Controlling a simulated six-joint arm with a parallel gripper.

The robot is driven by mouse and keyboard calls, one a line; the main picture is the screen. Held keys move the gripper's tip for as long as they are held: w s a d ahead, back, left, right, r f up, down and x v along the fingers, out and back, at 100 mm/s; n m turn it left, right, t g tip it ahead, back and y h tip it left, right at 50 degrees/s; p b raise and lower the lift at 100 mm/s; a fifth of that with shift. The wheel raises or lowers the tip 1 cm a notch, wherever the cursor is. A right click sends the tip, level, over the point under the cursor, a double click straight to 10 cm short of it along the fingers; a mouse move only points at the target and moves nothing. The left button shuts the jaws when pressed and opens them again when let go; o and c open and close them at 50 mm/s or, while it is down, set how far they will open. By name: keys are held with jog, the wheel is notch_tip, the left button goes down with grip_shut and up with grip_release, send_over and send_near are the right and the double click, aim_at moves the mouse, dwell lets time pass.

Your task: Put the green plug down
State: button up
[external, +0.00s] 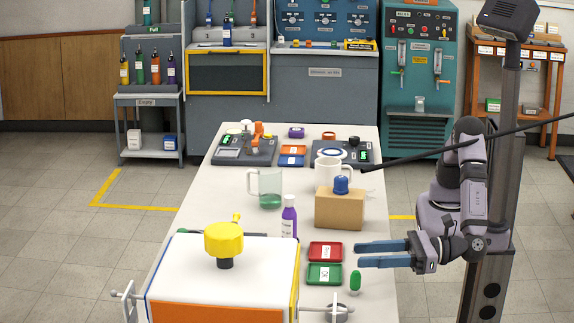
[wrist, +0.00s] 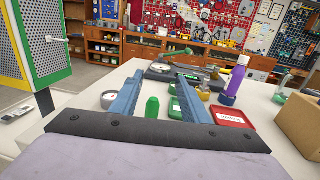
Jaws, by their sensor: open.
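The green plug (external: 355,280) stands upright on the white table, just right of a green tray (external: 325,274) and behind a grey round knob. My gripper (external: 360,254) is open, with its blue fingers pointing left; in the external view they appear above the plug in the picture. In the wrist view the plug (wrist: 152,107) shows between the two spread fingers, nearer the left one, and no finger visibly touches it. Its lower end is hidden by the gripper's dark edge in that view.
A red tray (external: 325,252) lies behind the green tray. A purple bottle (external: 289,217) stands to their left. A cardboard box (external: 339,208) with a blue knob stands behind. A white and orange unit with a yellow knob (external: 224,240) fills the table's near left.

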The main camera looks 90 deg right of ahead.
notch_tip(320, 180, up, 3)
jog(key=p, duration=0.1)
jog(key=g+p, duration=0.3)
jog(key=g, duration=0.1)
send_near(355, 278)
jog(key=shift+w+f+h, duration=0.3)
jog(key=shift+w+f, duration=0.5)
jog(key=shift+w, duration=0.35)
jog(key=shift+w+d, duration=0.15)
jog(key=shift+p+x, duration=1.05)
jog(key=shift+x, duration=2.5)
jog(key=shift+d+f, duration=0.1)
jog(key=shift+d, duration=0.05)
jog(key=shift+c, duration=0.4)
grip_shut()
